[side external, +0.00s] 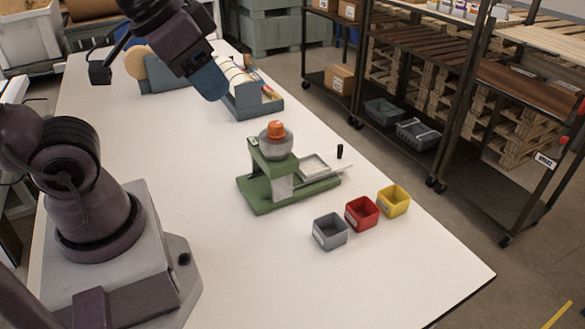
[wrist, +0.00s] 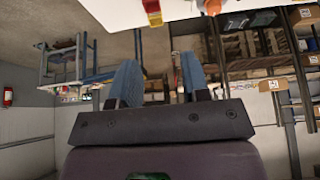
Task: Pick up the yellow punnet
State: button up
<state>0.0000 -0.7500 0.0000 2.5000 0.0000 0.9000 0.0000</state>
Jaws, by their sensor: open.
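The yellow punnet (side external: 396,208) is a small, square, open-topped box on the white table. It is at the right end of a short row, beside the red punnet (side external: 363,221) and the grey punnet (side external: 331,238). My gripper (side external: 209,84) is high over the far part of the table, well away from the yellow punnet and up to its left. In the wrist view its two blue fingers (wrist: 159,82) are apart with nothing between them.
A green scale-like device (side external: 285,178) with an orange-topped bowl stands left of the punnets. A grey-blue holder (side external: 250,105) with rolls is farther back. Dark shelving (side external: 470,60) stands beyond the table. The white table (side external: 400,275) is bare in front of the punnets.

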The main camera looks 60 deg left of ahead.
jog(key=o, duration=0.9)
